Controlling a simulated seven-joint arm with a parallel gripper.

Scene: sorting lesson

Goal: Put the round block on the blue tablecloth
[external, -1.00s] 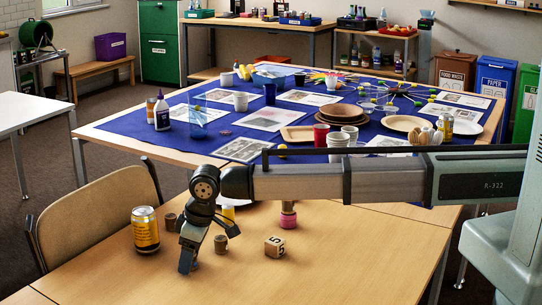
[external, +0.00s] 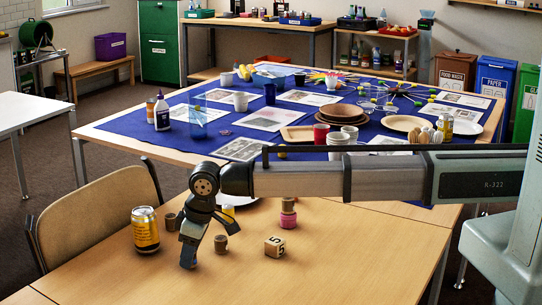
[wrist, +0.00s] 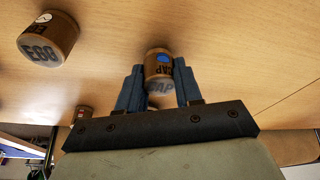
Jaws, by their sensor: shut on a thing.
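My gripper (wrist: 159,88) is shut on a small round wooden block (wrist: 158,62) with a blue dot and dark lettering; the wrist view shows it between the two fingers. In the external view my gripper (external: 188,258) points down, low over the near wooden table, and the held block cannot be made out. The blue tablecloth (external: 143,129) covers the far table behind the arm.
A round wooden block (external: 221,244) stands right of my gripper and another (external: 171,221) behind it. A yellow can (external: 145,230), a numbered cube (external: 275,247) and a pink piece (external: 288,219) stand nearby. Papers, cups and bowls crowd the cloth. The near table's front right is clear.

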